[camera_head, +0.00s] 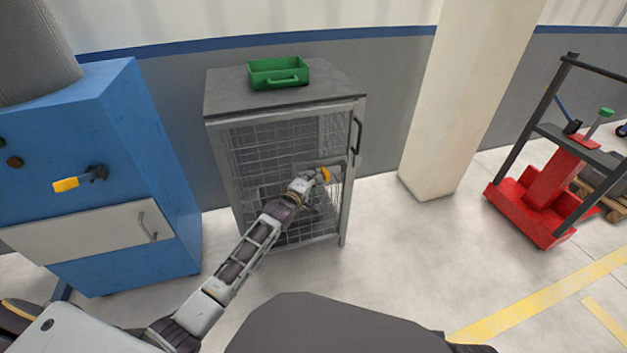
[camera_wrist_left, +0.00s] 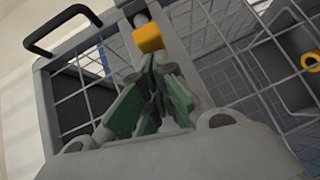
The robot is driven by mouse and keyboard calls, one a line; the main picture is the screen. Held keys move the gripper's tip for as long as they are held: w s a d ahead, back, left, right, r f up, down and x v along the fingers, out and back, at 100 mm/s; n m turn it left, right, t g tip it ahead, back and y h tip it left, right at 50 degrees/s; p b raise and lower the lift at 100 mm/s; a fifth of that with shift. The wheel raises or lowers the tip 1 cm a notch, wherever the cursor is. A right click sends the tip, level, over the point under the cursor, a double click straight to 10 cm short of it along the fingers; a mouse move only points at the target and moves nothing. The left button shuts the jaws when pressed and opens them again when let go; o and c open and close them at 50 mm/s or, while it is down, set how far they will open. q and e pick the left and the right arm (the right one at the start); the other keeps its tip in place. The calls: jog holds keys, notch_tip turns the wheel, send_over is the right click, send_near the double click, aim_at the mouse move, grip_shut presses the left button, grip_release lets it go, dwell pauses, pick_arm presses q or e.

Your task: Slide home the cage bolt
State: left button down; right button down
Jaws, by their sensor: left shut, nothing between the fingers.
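The grey cage (camera_head: 339,225) stands against the wall with its mesh door closed or nearly so; I cannot tell which. Its bolt has a yellow knob (camera_head: 325,174) on the right side of the door front, below the black door handle (camera_head: 356,135). The knob also shows in the left wrist view (camera_wrist_left: 148,38), just beyond my fingertips. My left gripper (camera_head: 313,180) is shut and empty, right beside the knob. Its green finger pads (camera_wrist_left: 158,82) are together. Whether they touch the knob is unclear. How far the bolt is slid is hard to see. My right gripper is out of view.
A green tray (camera_head: 278,72) sits on the cage top. A blue cabinet (camera_head: 130,120) with a yellow-handled lever stands at the left. A pale pillar (camera_head: 462,90) and a red stacker (camera_head: 545,200) are at the right. The floor before the pillar is clear.

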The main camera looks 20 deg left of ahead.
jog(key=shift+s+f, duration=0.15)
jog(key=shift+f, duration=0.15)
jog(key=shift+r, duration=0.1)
